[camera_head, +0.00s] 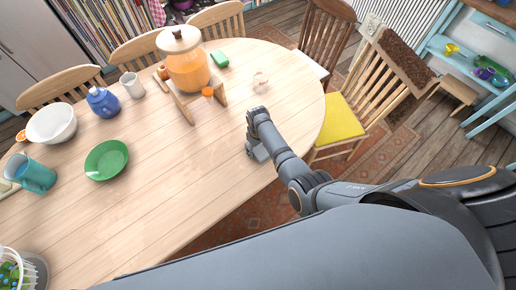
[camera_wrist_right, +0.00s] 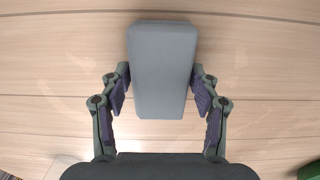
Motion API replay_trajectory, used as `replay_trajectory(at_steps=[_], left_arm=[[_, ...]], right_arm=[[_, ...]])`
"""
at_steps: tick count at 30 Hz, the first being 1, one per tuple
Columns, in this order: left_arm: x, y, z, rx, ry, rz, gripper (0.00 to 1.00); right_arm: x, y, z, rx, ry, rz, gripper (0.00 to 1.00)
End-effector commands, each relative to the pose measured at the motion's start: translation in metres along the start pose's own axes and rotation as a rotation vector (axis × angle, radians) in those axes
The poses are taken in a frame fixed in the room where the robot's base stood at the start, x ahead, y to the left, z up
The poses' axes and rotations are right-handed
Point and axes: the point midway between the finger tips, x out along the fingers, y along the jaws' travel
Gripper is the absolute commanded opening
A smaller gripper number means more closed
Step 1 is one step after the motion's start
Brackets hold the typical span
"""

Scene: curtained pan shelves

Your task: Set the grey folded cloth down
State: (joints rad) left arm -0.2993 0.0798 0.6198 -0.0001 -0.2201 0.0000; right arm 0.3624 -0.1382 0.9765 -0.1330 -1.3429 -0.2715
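The grey folded cloth (camera_wrist_right: 162,70) is a thick, smooth grey block in the right wrist view. It lies between the two fingers of my right gripper (camera_wrist_right: 161,92), whose pads meet its left and right sides. In the head view my right gripper (camera_head: 256,150) points down over the front right of the wooden table (camera_head: 190,215). A small part of the cloth shows there, low by the tabletop. I cannot tell whether its underside touches the wood. My left gripper is not in view.
The table's middle is clear. Chairs surround it.

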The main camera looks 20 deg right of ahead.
Motion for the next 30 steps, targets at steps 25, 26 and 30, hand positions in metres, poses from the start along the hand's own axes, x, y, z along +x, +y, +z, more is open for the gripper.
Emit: replay_trajectory(at_steps=[25,26,30], left_arm=[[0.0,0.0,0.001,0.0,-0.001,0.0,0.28],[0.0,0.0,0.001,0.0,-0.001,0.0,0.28],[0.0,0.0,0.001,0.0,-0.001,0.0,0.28]], right_arm=[[-0.08,0.0,-0.001,0.001,0.003,0.001,0.82],[-0.087,0.0,-0.001,0.001,0.004,0.0,0.82],[-0.109,0.0,-0.001,0.0,0.001,0.0,0.82]])
